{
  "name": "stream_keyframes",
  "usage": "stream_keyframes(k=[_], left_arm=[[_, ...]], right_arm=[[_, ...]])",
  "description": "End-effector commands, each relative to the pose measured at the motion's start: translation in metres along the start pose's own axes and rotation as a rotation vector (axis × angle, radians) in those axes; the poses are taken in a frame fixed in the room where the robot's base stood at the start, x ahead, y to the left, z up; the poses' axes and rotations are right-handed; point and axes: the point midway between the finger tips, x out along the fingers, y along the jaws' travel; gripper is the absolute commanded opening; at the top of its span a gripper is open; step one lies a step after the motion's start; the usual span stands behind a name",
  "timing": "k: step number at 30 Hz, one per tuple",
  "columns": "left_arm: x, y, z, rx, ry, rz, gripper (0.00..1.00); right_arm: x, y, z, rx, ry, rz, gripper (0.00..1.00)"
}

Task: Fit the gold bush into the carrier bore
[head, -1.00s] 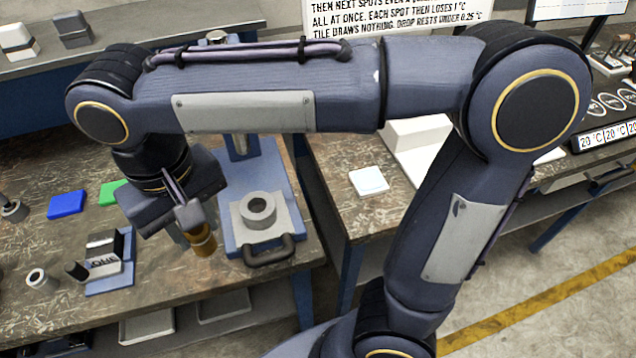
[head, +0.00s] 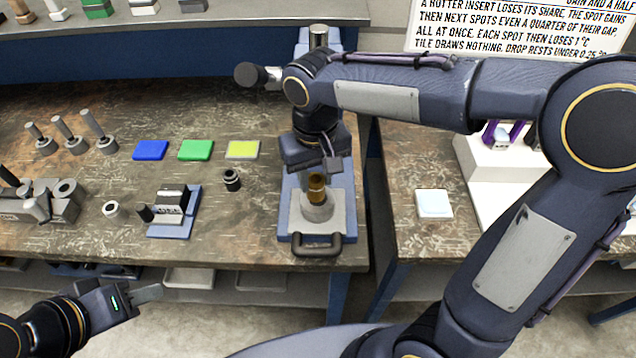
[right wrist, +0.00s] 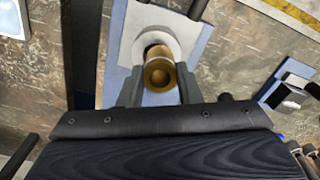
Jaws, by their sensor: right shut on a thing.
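The gold bush (head: 316,188) is upright between the fingers of my right gripper (head: 318,172). In the right wrist view, the gold bush (right wrist: 160,73) sits between the two fingers of the right gripper (right wrist: 160,92). The grey round carrier (head: 317,208) stands on the blue press base. It also shows in the right wrist view (right wrist: 140,44), behind the bush, which hides most of its bore. The bush is over the carrier; whether its lower end touches or enters the bore I cannot tell. My left gripper (head: 148,293) is low at the left, away from the bench objects.
The blue press base (head: 287,222) has a dark front handle (head: 316,246). A dark ringed part (head: 232,180), a small blue stand (head: 175,215) and a pale ring (head: 112,210) lie to the left. Blue (head: 150,150), green (head: 195,150) and yellow (head: 243,149) tiles lie behind them.

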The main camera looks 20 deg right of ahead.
Motion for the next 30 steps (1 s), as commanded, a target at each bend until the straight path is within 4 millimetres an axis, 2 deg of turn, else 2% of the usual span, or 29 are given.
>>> stream_keyframes(k=[4, 10, 23, 24, 28, 30], left_arm=[[-0.001, 0.000, 0.000, 0.000, 0.000, 0.000, 0.36], [0.000, 0.000, 0.000, 0.000, 0.000, 0.000, 0.36], [0.004, -0.002, 0.002, 0.000, 0.000, 0.000, 0.36], [0.002, -0.001, 0.001, 0.000, 0.000, 0.000, 0.36], [0.002, -0.001, 0.001, 0.000, 0.000, 0.000, 0.36], [0.002, -0.001, 0.001, 0.000, 0.000, 0.000, 0.36]], right_arm=[[0.012, 0.007, -0.007, 0.000, -0.002, 0.001, 0.02], [0.039, 0.007, -0.006, -0.001, -0.001, 0.001, 0.02], [0.046, 0.006, -0.006, -0.001, 0.001, 0.000, 0.02], [0.044, 0.006, -0.006, -0.001, 0.000, 0.000, 0.36], [0.044, 0.006, -0.006, -0.001, 0.000, 0.000, 0.53], [0.044, 0.006, -0.006, -0.001, 0.000, 0.000, 0.53]])
